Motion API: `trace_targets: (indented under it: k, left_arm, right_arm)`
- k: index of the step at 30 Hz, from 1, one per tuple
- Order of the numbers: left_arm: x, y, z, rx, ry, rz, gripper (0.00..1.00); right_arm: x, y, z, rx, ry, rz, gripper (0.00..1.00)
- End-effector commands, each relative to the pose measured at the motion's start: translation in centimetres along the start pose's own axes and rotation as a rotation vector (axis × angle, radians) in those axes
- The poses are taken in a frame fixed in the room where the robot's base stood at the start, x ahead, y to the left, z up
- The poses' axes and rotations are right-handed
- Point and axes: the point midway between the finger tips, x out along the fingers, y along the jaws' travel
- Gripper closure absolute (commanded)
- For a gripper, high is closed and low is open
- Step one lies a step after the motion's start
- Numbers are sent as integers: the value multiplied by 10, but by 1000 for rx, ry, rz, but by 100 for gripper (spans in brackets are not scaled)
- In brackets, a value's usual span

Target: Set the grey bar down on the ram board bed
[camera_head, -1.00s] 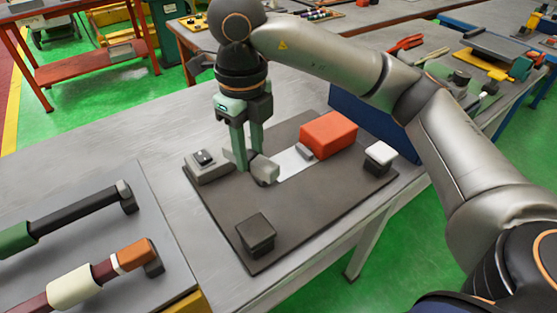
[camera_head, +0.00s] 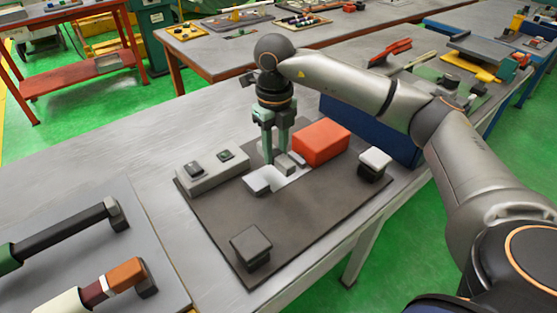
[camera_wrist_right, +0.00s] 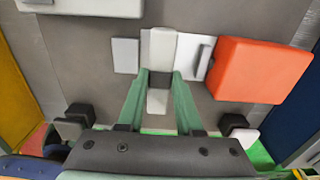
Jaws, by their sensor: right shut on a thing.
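My right gripper (camera_head: 275,158) points straight down over the dark fixture plate. It is shut on the grey bar (camera_head: 284,167), which also shows between the fingers in the right wrist view (camera_wrist_right: 158,101). The bar is at the white ram board bed (camera_head: 297,174), between a light grey block (camera_head: 258,180) on the left and the orange block (camera_head: 322,143) on the right. In the wrist view the bed (camera_wrist_right: 188,52) shows to the right of the bar. I cannot tell whether the bar touches the bed. My left gripper is not in view.
A grey box with dark buttons (camera_head: 212,171) stands at the plate's left. A dark block (camera_head: 250,247) sits at its front, and a white-topped block (camera_head: 375,163) at its right. A grey board with handled tools (camera_head: 75,225) lies at the left. The plate's middle (camera_head: 300,215) is clear.

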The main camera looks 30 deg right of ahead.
Motion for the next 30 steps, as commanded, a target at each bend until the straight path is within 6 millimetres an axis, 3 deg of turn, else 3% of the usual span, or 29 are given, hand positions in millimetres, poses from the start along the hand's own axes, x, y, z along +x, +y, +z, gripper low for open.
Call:
trace_targets:
  k: [7, 12, 25, 26, 30]
  left_arm:
    - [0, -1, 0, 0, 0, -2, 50]
    - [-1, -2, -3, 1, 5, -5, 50]
    - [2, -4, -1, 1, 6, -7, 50]
    - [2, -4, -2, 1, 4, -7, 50]
    - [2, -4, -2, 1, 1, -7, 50]
  right_arm:
    - [20, -14, 5, 2, 1, 1, 100]
    - [42, -12, 5, 0, 0, 2, 100]
    - [50, -12, 5, 0, -2, 1, 100]
    - [50, -12, 5, 0, -1, 1, 63]
    - [49, -12, 5, 0, -1, 1, 48]
